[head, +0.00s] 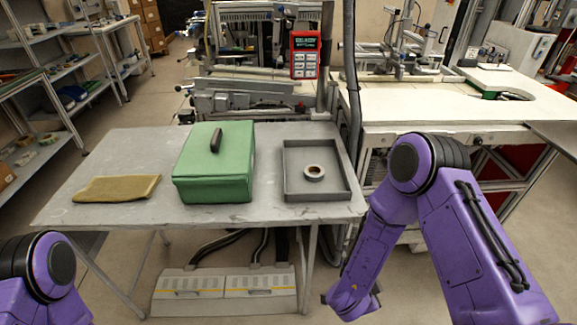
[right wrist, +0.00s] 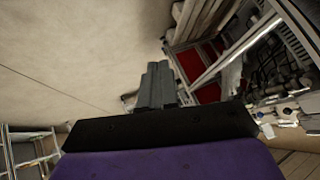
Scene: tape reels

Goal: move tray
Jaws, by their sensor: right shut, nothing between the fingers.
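A grey square tray (head: 288,184) with low walls lies on the right part of the grey table. One tape reel (head: 314,173), a ring with a dark rim and pale centre, lies flat inside it. My right arm hangs to the right of the table, its hand low beside the table's right front corner and apart from the tray; its fingers do not show clearly in the head view. In the right wrist view my right gripper (right wrist: 157,72) is shut with nothing in it. My left arm shows at the lower left, but its gripper is out of view.
A green box (head: 214,170) with a dark handle stands left of the tray on the grey table (head: 135,140). A folded olive cloth (head: 117,188) lies at the left. A white workbench (head: 430,105) stands behind at the right. The table's front strip is clear.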

